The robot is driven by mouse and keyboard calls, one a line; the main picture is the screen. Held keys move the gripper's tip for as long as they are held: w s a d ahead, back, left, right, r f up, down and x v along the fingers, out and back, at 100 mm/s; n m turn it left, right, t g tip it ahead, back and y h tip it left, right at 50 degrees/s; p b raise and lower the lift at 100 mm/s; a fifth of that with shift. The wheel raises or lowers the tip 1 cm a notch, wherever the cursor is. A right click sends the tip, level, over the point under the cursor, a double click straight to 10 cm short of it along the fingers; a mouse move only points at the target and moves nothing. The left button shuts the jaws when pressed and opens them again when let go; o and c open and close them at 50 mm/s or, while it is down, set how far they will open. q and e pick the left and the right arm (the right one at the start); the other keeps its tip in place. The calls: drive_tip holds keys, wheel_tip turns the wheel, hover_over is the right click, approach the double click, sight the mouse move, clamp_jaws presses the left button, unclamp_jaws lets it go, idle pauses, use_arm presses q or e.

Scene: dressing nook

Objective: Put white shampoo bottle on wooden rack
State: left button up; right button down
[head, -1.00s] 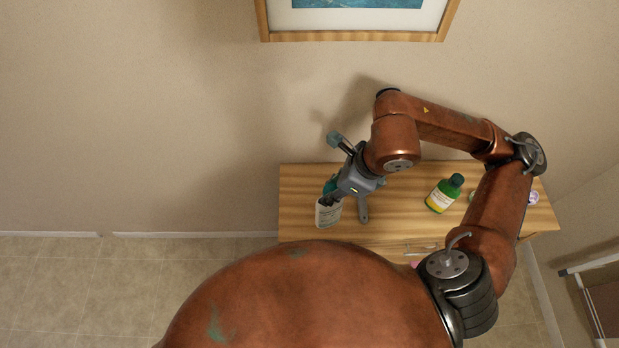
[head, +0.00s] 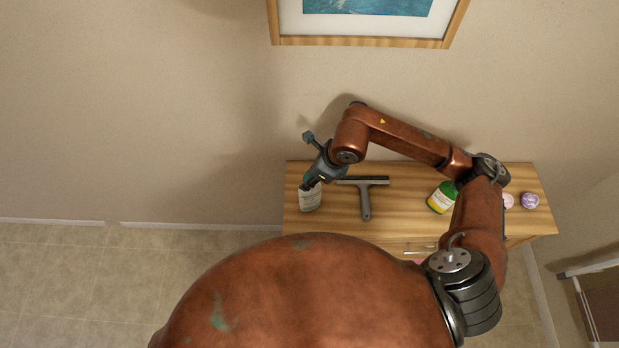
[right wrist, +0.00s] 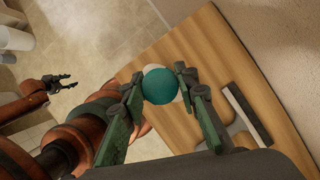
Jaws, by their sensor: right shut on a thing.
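The white shampoo bottle (head: 311,200) with a teal cap is in my right gripper (head: 308,183), near the left end of a wooden tabletop (head: 410,210). In the right wrist view, the round teal cap (right wrist: 160,86) sits between the two fingers of my right gripper (right wrist: 161,84), which are shut on the bottle. I cannot tell whether its base touches the wood. My left gripper (right wrist: 66,81) shows in the right wrist view, open and empty, away from the tabletop. I cannot make out a wooden rack apart from this wooden furniture.
A grey squeegee (head: 365,198) lies just right of the bottle. A green bottle (head: 442,198) and a purple ball-like item (head: 530,200) stand farther right, partly near my right arm. A framed picture (head: 360,42) hangs on the wall behind. Tiled floor (head: 60,270) is open at left.

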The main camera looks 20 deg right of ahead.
drive_tip(key=shift+f, duration=0.6)
drive_tip(key=shift+f, duration=0.1)
drive_tip(key=c, duration=1.5)
unclamp_jaws()
